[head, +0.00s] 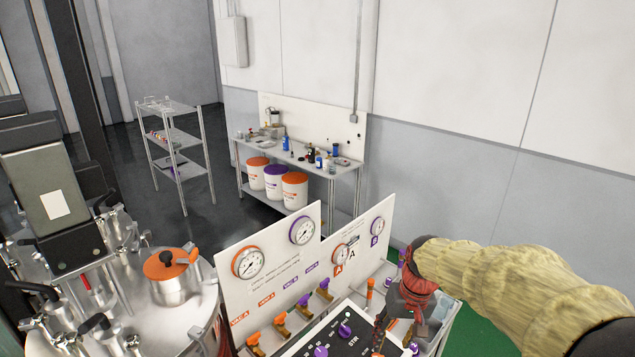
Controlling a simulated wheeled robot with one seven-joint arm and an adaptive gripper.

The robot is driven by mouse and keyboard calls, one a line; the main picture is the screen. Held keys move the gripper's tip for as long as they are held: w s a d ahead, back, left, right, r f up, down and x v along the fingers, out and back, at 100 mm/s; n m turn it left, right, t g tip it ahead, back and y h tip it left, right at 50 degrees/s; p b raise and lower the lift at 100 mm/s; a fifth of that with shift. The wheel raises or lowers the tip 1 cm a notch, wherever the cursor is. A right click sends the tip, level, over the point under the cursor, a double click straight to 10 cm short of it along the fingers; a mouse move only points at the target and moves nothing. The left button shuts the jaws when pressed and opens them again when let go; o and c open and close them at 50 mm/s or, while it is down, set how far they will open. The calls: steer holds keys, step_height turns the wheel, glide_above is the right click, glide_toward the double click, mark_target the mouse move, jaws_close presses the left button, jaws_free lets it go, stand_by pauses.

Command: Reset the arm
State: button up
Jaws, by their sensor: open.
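My arm, in a padded yellow-tan cover, reaches in from the right edge of the head view. Red wrapping shows at its wrist. My gripper (397,322) is at the lower right of centre, pointing down over the right part of the control panel (293,347). It is open, and I see nothing held in it. Its fingertips are small and dark against the panel, so I cannot tell whether they touch anything.
An upright gauge board (275,270) with orange and purple valves stands left of my gripper. A steel pot with an orange lid (172,264) sits on a round metal vessel top at left. A bench (345,162) with buckets and a wire shelf (178,140) stand behind.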

steer(key=s+a+f+t+h+b, duration=0.1)
steer(key=s+t+b, duration=0.3)
steer(key=s+b, duration=1)
steer(key=s, duration=0.6)
steer(key=shift+a+n+t, duration=0.3)
steer(key=shift+a+n, duration=0.05)
steer(key=shift+n, duration=0.05)
stand_by(0.7)
